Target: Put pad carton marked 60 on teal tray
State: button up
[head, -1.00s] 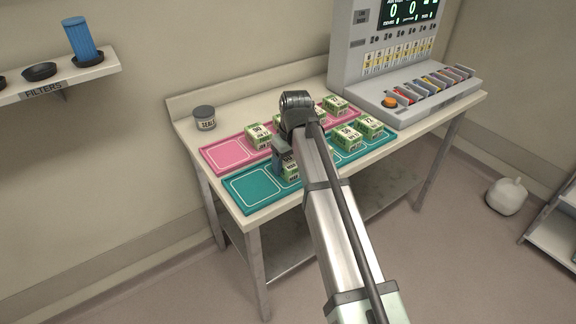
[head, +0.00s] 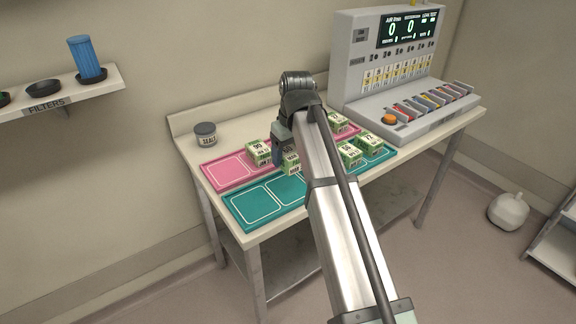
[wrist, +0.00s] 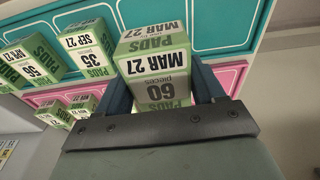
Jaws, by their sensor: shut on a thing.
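My gripper (wrist: 165,100) is shut on the green-and-white pad carton marked 60 (wrist: 160,88), which also reads "PADS" and "MAR 27". In the head view the held carton (head: 290,163) shows beside my gripper, partly hidden by my arm, and appears raised above the trays. The teal tray (head: 238,215) lies along the table's near side. Two outlined places at its left end are bare, and cartons stand toward its right end. In the wrist view the teal tray (wrist: 215,48) shows beyond the held carton.
The pink tray (head: 212,178) lies behind the teal one, with a carton (head: 258,153) close to my gripper. A seals jar (head: 206,135) is at back left; a console (head: 375,75) stands at right.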

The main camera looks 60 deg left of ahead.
jog(key=shift+s+a+r, duration=0.1)
jog(key=shift+s+r, duration=0.1)
jog(key=shift+r, duration=0.25)
jog(key=s+n, duration=0.1)
jog(key=s, duration=1)
jog(key=shift+m, duration=0.6)
jog(key=shift+f, duration=4.85)
jog(key=shift+f, duration=0.15)
jog(key=o, duration=1.2)
